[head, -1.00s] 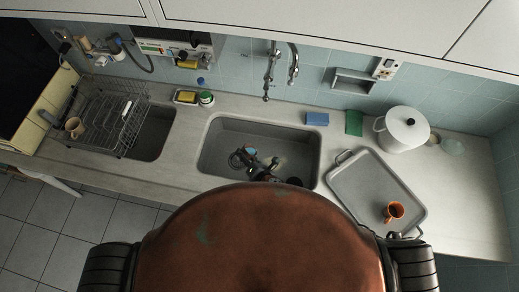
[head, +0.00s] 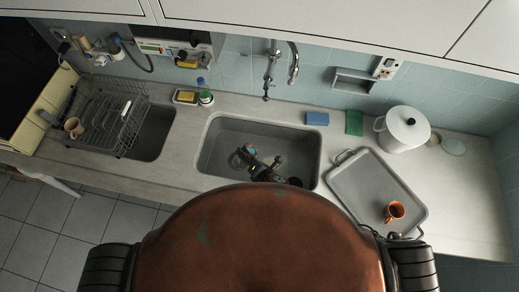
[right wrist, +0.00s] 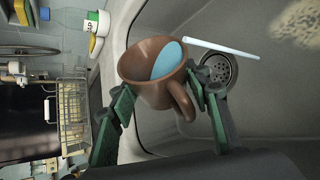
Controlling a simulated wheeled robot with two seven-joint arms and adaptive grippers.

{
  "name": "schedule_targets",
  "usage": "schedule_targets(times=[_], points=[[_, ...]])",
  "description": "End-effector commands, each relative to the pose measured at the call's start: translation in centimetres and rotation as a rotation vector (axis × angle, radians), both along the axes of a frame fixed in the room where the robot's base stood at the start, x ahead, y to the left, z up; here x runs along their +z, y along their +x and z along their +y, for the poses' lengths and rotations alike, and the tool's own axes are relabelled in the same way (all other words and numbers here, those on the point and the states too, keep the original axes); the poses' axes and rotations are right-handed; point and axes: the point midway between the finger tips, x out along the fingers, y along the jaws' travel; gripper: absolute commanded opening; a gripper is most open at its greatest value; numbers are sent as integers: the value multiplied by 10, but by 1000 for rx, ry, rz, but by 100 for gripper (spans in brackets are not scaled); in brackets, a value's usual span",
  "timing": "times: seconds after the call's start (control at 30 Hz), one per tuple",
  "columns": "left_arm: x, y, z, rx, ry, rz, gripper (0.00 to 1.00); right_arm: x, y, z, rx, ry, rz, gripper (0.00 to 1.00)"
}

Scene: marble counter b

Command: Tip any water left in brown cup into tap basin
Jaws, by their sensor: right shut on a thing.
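The brown cup (right wrist: 152,72) is between the fingers of my right gripper (right wrist: 160,105), which is shut on it. In the right wrist view its mouth is open to the camera and light blue water (right wrist: 168,60) shows inside. A light blue streak (right wrist: 222,47), likely water, runs from near the rim to above the drain (right wrist: 218,70). The tap basin (head: 218,150) is in the middle of the head view, with my right gripper (head: 252,160) over it. The cup is hard to make out there. My left gripper is out of view.
The tap (head: 270,72) is on the wall behind the basin. A grey tray (head: 350,190) with an orange cup (head: 395,211) and a white pot (head: 403,130) stand to the right. A dish rack (head: 112,115) stands left, by a second basin.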

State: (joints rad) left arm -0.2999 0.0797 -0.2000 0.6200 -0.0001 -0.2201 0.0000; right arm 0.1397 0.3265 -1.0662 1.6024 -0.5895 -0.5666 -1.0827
Motion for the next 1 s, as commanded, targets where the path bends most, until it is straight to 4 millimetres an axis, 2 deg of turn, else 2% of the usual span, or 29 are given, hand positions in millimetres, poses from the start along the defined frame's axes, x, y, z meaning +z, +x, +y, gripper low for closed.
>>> schedule_targets(times=[1.0], points=[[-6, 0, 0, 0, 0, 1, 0, 7, 1, -1, 0, 102, 50, 15]])
